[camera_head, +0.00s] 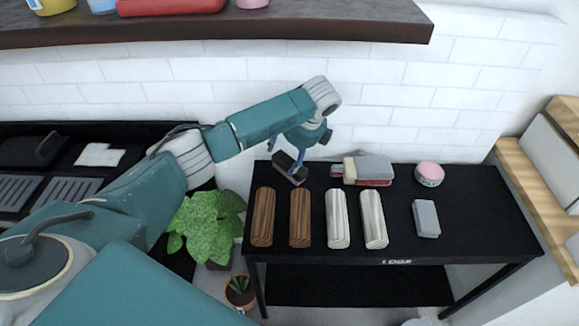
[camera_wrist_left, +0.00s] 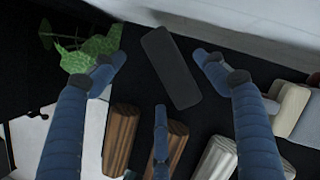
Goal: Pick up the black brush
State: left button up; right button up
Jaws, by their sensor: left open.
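The black brush (camera_head: 290,168) looks like a plain dark grey block at the back left of the black table (camera_head: 470,220). In the left wrist view the brush (camera_wrist_left: 171,68) lies tilted between and beyond the spread fingers. My left gripper (camera_head: 287,158) is open over the brush, its blue fingers partly hiding it in the head view. In the left wrist view two fingers of the gripper (camera_wrist_left: 157,63) stand apart on either side of the brush, with a third below. I cannot tell whether any finger touches it. My right gripper is not in view.
Two brown wooden blocks (camera_head: 263,217) and two pale ones (camera_head: 374,219) stand in front. A grey, beige and red item (camera_head: 368,170), a pink round tin (camera_head: 429,174) and a grey block (camera_head: 426,218) lie right. A dark shelf (camera_head: 300,25) overhangs; a green plant (camera_head: 207,226) stands left.

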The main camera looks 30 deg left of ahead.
aim_at(288, 163)
pick_arm(q)
jog(key=f, duration=0.4)
jog(key=shift+w+a+f, duration=0.15)
jog(key=shift+a+f, duration=0.05)
jog(key=shift+f, duration=0.05)
jog(key=shift+w+a+f, duration=0.1)
jog(key=shift+a+f, duration=0.1)
jog(key=shift+f, duration=0.25)
jog(key=shift+p, duration=0.3)
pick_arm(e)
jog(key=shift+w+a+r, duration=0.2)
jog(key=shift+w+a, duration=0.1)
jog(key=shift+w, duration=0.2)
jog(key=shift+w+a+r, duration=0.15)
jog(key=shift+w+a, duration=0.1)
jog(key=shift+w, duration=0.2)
pick_arm(q)
jog(key=shift+f, duration=0.2)
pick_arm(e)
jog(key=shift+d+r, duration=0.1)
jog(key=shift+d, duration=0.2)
pick_arm(q)
jog(key=c, duration=1.3)
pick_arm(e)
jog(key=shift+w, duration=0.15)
